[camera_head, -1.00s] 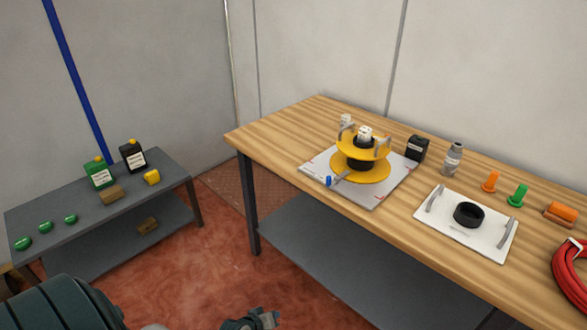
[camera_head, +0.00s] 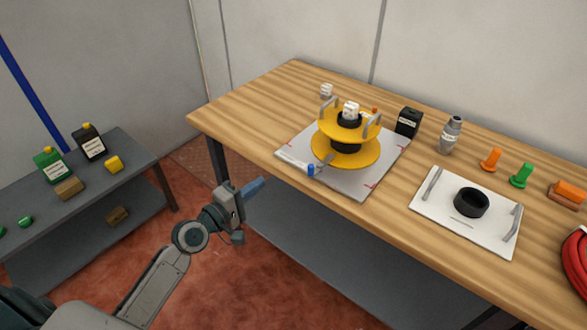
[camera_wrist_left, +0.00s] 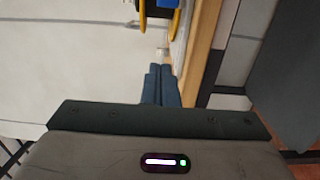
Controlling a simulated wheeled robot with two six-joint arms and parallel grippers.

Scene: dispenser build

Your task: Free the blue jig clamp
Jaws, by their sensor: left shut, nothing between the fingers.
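The blue jig clamp (camera_head: 310,170) shows its blue tip at the front left of the yellow spool fixture (camera_head: 345,150), with a grey lever beside it. The fixture stands on a light square plate (camera_head: 365,186) on the wooden bench. A blue piece at the top of the left wrist view (camera_wrist_left: 168,4), in front of yellow, looks like this clamp. My left gripper (camera_head: 263,183) is shut and empty, in front of the bench's left part, apart from the clamp. Its closed fingers also show in the left wrist view (camera_wrist_left: 161,72). My right gripper is not in view.
The wooden bench (camera_head: 245,105) has clear surface at its left end. A white tray (camera_head: 430,215) with a black ring (camera_head: 471,202) lies right of the fixture. A black box (camera_head: 408,122) and grey bottle (camera_head: 450,135) stand behind. A grey low table (camera_head: 110,185) is at left.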

